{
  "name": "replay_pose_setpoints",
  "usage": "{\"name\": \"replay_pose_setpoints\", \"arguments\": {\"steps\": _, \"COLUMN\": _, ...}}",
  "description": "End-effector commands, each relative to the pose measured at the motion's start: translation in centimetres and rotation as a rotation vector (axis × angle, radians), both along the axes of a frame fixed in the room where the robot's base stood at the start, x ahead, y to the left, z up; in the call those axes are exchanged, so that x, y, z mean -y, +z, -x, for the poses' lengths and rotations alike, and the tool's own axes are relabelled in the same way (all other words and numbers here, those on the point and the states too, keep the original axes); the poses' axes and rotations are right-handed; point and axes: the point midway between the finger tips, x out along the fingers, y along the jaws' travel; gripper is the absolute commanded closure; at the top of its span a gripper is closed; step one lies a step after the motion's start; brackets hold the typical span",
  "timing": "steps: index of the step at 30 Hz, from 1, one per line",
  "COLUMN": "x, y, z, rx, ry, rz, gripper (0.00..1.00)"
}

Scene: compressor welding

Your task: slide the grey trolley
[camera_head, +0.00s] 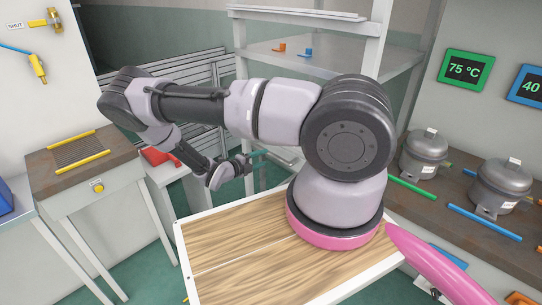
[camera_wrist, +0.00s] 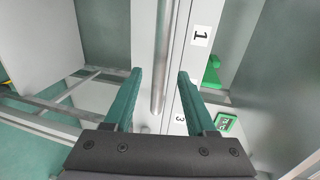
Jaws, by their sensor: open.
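My gripper (camera_wrist: 160,75) is open, its two teal fingers spread. In the wrist view a round metal bar (camera_wrist: 163,60) runs between the fingers, apart from both; how deep it sits between them I cannot tell. It looks like a handle in front of a pale grey panel (camera_wrist: 194,90) marked 1 and 3. In the head view my gripper (camera_head: 262,158) is in front of a tall grey shelved frame (camera_head: 325,75), which seems to be the grey trolley. My arm hides much of its lower part.
An orange block (camera_head: 280,47) and a blue block (camera_head: 306,52) are on the frame's shelf. A wooden-topped table (camera_head: 62,166) with yellow rails stands left. Grey compressors (camera_head: 424,155) stand on the right bench. A red object (camera_head: 160,156) lies left of my gripper.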

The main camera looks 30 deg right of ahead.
Motion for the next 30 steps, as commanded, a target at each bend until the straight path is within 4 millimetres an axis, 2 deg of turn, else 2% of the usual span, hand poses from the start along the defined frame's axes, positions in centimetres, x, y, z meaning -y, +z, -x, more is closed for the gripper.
{"name": "replay_pose_setpoints", "arguments": {"steps": 3, "x": 2.3, "y": -0.5, "z": -0.7, "rx": 0.001, "ry": -0.003, "rz": 0.001, "gripper": 0.44}}
{"name": "replay_pose_setpoints", "arguments": {"steps": 9, "x": 4.9, "y": -1.0, "z": -1.8, "rx": 0.002, "ry": -0.001, "rz": -0.001, "gripper": 0.44}}
{"name": "replay_pose_setpoints", "arguments": {"steps": 15, "x": 5.9, "y": -1.3, "z": -2.1, "rx": 0.001, "ry": -0.001, "rz": -0.002, "gripper": 0.44}}
{"name": "replay_pose_setpoints", "arguments": {"steps": 22, "x": 5.9, "y": -1.3, "z": -2.1, "rx": 0.001, "ry": -0.001, "rz": -0.002, "gripper": 0.44}}
{"name": "replay_pose_setpoints", "arguments": {"steps": 23, "x": 5.9, "y": -1.3, "z": -2.1, "rx": 0.001, "ry": -0.001, "rz": -0.002, "gripper": 0.51}}
{"name": "replay_pose_setpoints", "arguments": {"steps": 24, "x": 5.9, "y": -1.3, "z": -2.1, "rx": 0.002, "ry": -0.002, "rz": -0.002, "gripper": 0.67}}
{"name": "replay_pose_setpoints", "arguments": {"steps": 27, "x": 5.9, "y": -1.3, "z": -2.1, "rx": 0.002, "ry": -0.002, "rz": -0.002, "gripper": 1.0}}
{"name": "replay_pose_setpoints", "arguments": {"steps": 30, "x": 5.9, "y": -1.3, "z": -2.1, "rx": 0.002, "ry": -0.002, "rz": -0.002, "gripper": 1.0}}
